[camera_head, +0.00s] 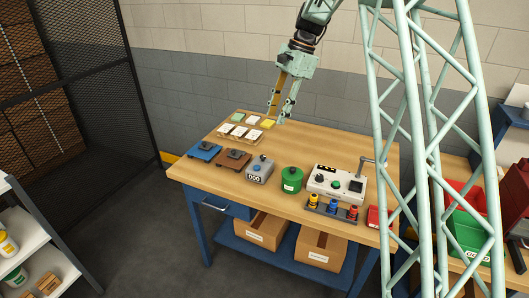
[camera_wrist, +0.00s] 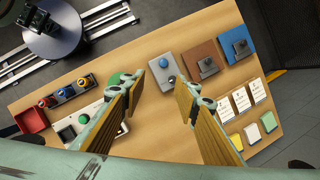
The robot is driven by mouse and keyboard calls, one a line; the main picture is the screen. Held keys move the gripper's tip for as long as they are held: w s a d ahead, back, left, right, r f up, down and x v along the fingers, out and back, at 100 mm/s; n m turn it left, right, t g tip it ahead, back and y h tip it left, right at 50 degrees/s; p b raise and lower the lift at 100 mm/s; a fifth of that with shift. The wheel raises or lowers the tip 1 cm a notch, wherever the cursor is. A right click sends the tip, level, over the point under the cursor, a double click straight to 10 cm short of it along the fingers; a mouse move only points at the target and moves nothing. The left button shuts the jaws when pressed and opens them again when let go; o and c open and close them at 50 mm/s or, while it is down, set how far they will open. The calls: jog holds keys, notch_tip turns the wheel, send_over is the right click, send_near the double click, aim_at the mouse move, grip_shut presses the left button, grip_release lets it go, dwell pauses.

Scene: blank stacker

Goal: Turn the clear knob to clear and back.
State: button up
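A cream control box (camera_head: 322,180) stands at the right of the table, with a dark knob (camera_head: 335,183), a green button (camera_head: 355,186) and a lever at its right end. A grey counter box (camera_head: 259,172) with a blue knob and a "000" display stands left of it. I cannot read which knob is marked clear. My gripper (camera_head: 281,108) is open and empty above the table's back edge, apart from both boxes. In the wrist view my gripper (camera_wrist: 162,84) shows its fingers wide apart; the left finger partly hides the cream box (camera_wrist: 92,112).
A green round container (camera_head: 291,180) stands between the boxes. Blue and brown plates (camera_head: 204,152) (camera_head: 233,160), white cards (camera_head: 239,131), a rack of coloured pieces (camera_head: 331,208) and a red bin (camera_head: 378,216) share the table. The back middle of the table is bare.

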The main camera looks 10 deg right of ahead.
aim_at(263, 156)
jog(key=w+d+f+m, duration=0.1)
jog(key=w+f+m, duration=0.1)
jog(key=w+f, duration=0.4)
notch_tip(263, 156, down, 3)
jog(key=shift+w+d+r+y+p, duration=0.15)
jog(key=shift+w+d+y+p, duration=0.2)
jog(key=shift+w+d+y, duration=0.05)
jog(key=shift+s+b+x, duration=0.1)
jog(key=shift+b+x, duration=0.15)
jog(key=shift+x, duration=3.2)
jog(key=shift+s+b+x, duration=0.15)
jog(key=shift+b+x, duration=0.1)
jog(key=shift+x, duration=3.2)
jog(key=shift+c, duration=0.3)
jog(key=c, duration=0.8)
